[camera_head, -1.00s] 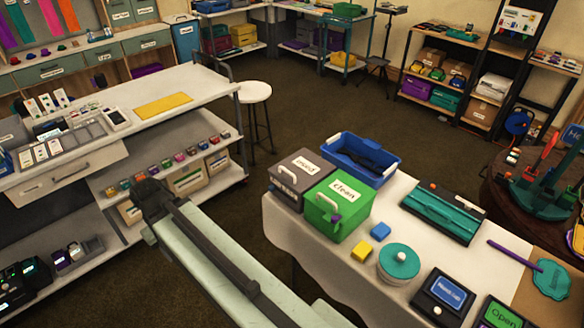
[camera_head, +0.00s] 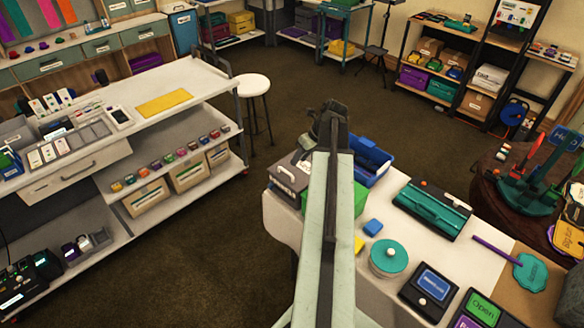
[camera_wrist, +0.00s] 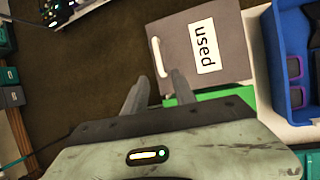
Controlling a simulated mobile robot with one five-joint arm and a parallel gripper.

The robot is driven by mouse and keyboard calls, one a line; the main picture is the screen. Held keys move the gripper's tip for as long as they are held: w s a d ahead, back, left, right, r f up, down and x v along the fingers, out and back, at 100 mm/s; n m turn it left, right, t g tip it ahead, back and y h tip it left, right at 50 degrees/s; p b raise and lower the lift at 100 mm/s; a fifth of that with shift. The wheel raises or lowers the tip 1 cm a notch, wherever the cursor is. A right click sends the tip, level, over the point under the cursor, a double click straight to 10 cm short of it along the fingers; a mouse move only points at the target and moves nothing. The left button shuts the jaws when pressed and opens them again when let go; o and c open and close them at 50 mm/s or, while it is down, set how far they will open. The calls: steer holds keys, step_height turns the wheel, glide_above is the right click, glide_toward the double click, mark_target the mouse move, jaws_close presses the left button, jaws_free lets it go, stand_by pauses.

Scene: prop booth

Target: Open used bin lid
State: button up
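The grey used bin (camera_head: 285,188) stands at the near-left corner of the white table, partly behind my arm. In the wrist view its grey lid (camera_wrist: 219,22) shows a white "used" label and a pale bar handle (camera_wrist: 159,57) on its left side. The lid looks closed. My gripper (camera_wrist: 161,76) is open and empty, its two fingers apart and pointing toward the handle. The fingertips appear just short of the handle in the picture; I cannot tell whether they touch. In the head view my arm's end hides the gripper's fingers.
The green clean bin (camera_head: 361,197) sits beside the used bin, mostly hidden by my arm. A blue crate (camera_head: 374,153) holding dark items is behind them. A teal toolbox (camera_head: 432,209), a blue block (camera_head: 373,227) and a round teal container (camera_head: 389,258) stand to the right. Floor left of the table is clear.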

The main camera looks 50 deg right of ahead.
steer(key=b, duration=0.7)
glide_above(292, 170)
steer(key=s+a, duration=0.4)
steer(key=f, duration=0.7)
steer(key=shift+w+a+f, duration=0.15)
steer(key=shift+w+f, duration=0.05)
steer(key=shift+r, duration=0.15)
jaws_close()
